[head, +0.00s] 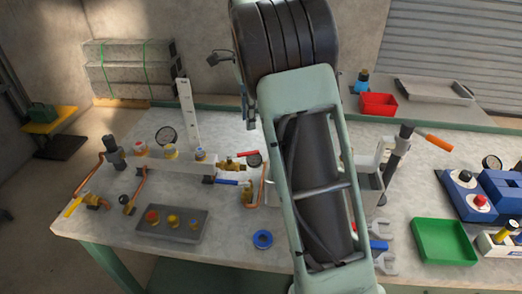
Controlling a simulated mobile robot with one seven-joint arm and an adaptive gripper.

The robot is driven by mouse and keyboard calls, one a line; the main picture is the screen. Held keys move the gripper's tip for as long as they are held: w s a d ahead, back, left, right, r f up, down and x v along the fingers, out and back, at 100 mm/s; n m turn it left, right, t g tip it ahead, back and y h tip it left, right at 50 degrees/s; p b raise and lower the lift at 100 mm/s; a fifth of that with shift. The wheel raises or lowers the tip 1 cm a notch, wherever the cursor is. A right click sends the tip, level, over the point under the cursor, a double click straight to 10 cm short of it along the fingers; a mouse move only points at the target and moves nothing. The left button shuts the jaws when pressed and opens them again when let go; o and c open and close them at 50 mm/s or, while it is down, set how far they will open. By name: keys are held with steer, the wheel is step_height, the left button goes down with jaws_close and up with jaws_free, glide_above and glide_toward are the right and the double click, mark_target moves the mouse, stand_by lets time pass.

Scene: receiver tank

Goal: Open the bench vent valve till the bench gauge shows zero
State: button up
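A pale manifold block (185,164) lies on the left half of the bench, with pipes and fittings on it. A round dial gauge (166,135) stands behind it; its reading is too small to tell. A brass valve with a red lever (247,153) is at the block's right end. A blue lever (223,182) lies just below it. A yellow-lever valve (75,206) is on the copper pipe at the left. I cannot tell which is the bench vent valve. My arm crosses the middle of the view and hides part of the bench; my gripper is not identifiable.
A grey tray (146,232) with coloured caps and a blue tape ring (262,239) lie in front. A green tray (421,254), a blue unit (470,204) and an orange-handled tool (434,141) are at right. A red bin (378,104) stands behind.

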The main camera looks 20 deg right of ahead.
mark_target(249, 152)
steer(key=shift+f, duration=0.15)
step_height(249, 152, down, 11)
steer(key=shift+a+r+b, duration=0.1)
steer(key=shift+r+b, duration=0.1)
steer(key=shift+b, duration=0.2)
steer(key=shift+c, duration=0.5)
jaws_close()
